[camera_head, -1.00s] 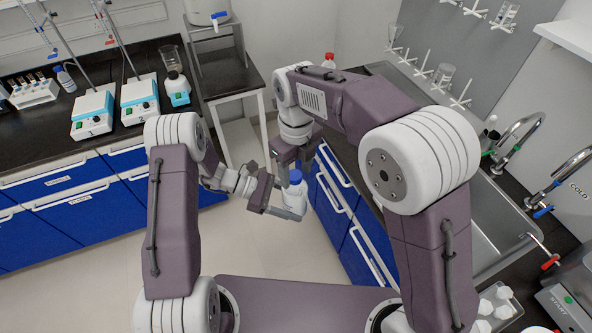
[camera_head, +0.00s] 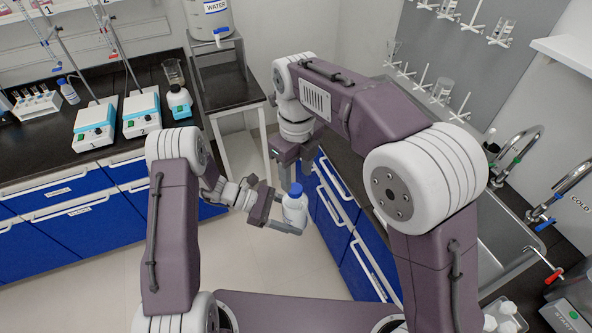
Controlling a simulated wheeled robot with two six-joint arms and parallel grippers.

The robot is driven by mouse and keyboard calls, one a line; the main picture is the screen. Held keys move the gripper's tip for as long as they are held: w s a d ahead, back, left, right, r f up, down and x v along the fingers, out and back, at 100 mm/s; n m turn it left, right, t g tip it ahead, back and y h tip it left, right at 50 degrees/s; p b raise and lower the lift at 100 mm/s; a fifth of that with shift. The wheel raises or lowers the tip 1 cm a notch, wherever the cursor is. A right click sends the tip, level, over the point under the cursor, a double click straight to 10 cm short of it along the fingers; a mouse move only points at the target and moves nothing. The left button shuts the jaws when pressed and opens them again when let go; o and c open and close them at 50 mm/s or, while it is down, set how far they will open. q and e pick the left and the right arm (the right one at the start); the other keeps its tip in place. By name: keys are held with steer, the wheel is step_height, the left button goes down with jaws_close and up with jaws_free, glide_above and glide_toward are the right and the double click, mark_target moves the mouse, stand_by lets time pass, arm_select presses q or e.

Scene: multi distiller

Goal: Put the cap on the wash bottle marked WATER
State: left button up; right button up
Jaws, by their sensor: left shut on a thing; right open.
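A white bottle with a blue cap (camera_head: 296,189) on top is near the middle of the head view. My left gripper (camera_head: 291,222) is shut on this bottle (camera_head: 294,209) and holds it roughly upright in the air. The bottle's marking is too small to read. My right gripper (camera_head: 290,166) is open, just above the cap, and points down. It looks empty. I cannot tell whether its fingertips touch the cap or how firmly the cap sits.
The left bench holds two hotplates (camera_head: 95,125) and a small blue-capped bottle (camera_head: 69,92). A sink (camera_head: 505,245) is on the right. Open floor lies below the bottle.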

steer(key=n, duration=0.5)
steer(key=shift+s+d, duration=0.1)
steer(key=n, duration=0.6)
steer(key=shift+s+r+n, duration=0.1)
steer(key=shift+n, duration=0.2)
steer(key=n, duration=0.6)
steer(key=shift+r+n, duration=0.2)
steer(key=shift+n, duration=0.2)
steer(key=n, duration=0.3)
steer(key=shift+r, duration=0.1)
steer(key=n, duration=0.6)
steer(key=shift+r+n, duration=0.2)
steer(key=shift+n, duration=0.2)
steer(key=n, duration=0.6)
steer(key=shift+r, duration=0.25)
steer(key=n, duration=0.3)
steer(key=shift+r+n, duration=0.15)
steer(key=shift+n, duration=0.15)
steer(key=n, duration=0.4)
steer(key=shift+r+n, duration=0.25)
steer(key=shift+n, duration=0.05)
steer(key=shift+w+r+n, duration=0.2)
steer(key=shift+w+n, duration=0.05)
steer(key=shift+n, duration=0.95)
steer(key=shift+w+a+r, duration=0.15)
steer(key=shift+a, duration=0.15)
